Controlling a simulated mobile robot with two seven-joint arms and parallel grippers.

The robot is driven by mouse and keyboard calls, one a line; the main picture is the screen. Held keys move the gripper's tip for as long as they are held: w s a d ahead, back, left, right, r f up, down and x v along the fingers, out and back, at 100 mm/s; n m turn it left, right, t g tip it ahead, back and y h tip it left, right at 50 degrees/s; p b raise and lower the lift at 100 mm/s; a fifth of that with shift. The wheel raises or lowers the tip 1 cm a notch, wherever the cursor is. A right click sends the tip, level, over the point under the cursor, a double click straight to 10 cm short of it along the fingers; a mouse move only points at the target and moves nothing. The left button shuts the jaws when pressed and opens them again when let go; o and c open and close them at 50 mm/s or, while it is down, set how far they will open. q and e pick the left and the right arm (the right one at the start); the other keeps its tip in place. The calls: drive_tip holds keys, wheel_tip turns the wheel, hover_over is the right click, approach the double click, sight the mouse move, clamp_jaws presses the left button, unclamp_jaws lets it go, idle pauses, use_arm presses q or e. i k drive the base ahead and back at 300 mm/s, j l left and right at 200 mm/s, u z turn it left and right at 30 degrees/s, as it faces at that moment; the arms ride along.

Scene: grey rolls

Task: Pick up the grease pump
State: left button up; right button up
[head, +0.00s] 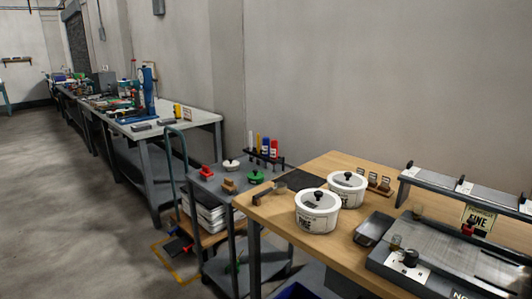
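I cannot tell for certain which thing is the grease pump. Two white lidded pots with dark knobs and printed labels stand on the wooden table: the nearer pot (318,211) and the farther pot (347,190). A rack of upright coloured tubes (265,147) stands at the back of the grey cart. A tall blue machine (149,93) stands on the long bench further back; it is too small to make out in detail. Neither of my grippers shows in the head view.
The wooden table (300,246) also bears a small dark tray (374,228) and a grey flat machine (450,255) at right. The grey cart (207,183) holds small red, green and white items. A low trolley (198,235) stands below. The floor (70,220) at left is clear.

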sight(265, 141)
drive_tip(key=z, duration=1.85)
drive_tip(key=u, duration=1.85)
drive_tip(key=j+z, duration=0.1)
drive_tip(key=z, duration=0.85)
drive_tip(key=j+z, duration=0.4)
drive_tip(key=i+j+z, duration=0.1)
drive_tip(key=j+z, duration=0.3)
